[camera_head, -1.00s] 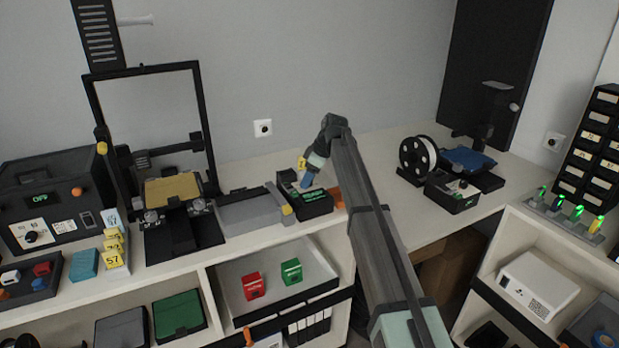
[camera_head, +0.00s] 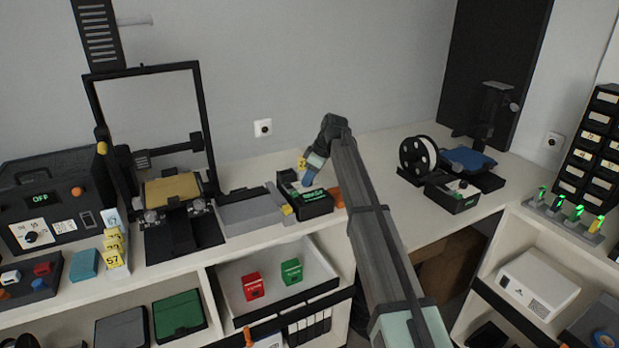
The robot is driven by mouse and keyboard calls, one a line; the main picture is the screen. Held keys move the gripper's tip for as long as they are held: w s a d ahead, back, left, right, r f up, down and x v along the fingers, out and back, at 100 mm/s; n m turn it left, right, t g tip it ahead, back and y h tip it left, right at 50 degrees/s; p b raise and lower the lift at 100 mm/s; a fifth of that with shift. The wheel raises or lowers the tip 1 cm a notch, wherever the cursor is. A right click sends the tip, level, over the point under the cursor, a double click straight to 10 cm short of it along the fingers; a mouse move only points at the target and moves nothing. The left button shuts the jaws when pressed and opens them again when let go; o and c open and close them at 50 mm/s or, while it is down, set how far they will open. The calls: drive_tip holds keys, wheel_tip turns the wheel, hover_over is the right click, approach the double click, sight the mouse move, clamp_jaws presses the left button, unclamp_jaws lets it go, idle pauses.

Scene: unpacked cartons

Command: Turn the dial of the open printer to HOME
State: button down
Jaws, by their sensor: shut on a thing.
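The open-frame printer (camera_head: 150,75) stands at the left of the counter, with a yellow bed (camera_head: 172,190).
A second printer (camera_head: 468,165) with a white spool (camera_head: 418,155) and its own control box (camera_head: 452,193) stands at the right. A grey block (camera_head: 248,212) lies left of the gripped box. An orange item (camera_head: 337,197) is close on its right. A dryer-like box (camera_head: 45,205) reads OFF.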

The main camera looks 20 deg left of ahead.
drive_tip(key=m, duration=0.2)
drive_tip(key=m+t, duration=0.1)
drive_tip(key=m, duration=0.1)
drive_tip(key=shift+s+t, duration=0.2)
drive_tip(key=shift+t, duration=0.1)
drive_tip(key=m+t+h, duration=0.1)
drive_tip(key=m, duration=0.3)
drive_tip(key=shift+m, duration=0.4)
drive_tip(key=m+h, duration=0.1)
drive_tip(key=m, duration=0.1)
drive_tip(key=m+t, duration=0.1)
drive_tip(key=m, duration=0.1)
drive_tip(key=shift+a+m+h, duration=0.15)
drive_tip(key=shift+m+h, duration=0.15)
drive_tip(key=shift+h, duration=0.1)
drive_tip(key=shift+m+t+h, duration=0.3)
drive_tip(key=shift+m+h, duration=0.4)
drive_tip(key=shift+m, duration=1.2)
drive_tip(key=shift+s, duration=0.1)
drive_tip(key=c, duration=0.8)
unclamp_jaws()
drive_tip(key=shift+r, duration=0.1)
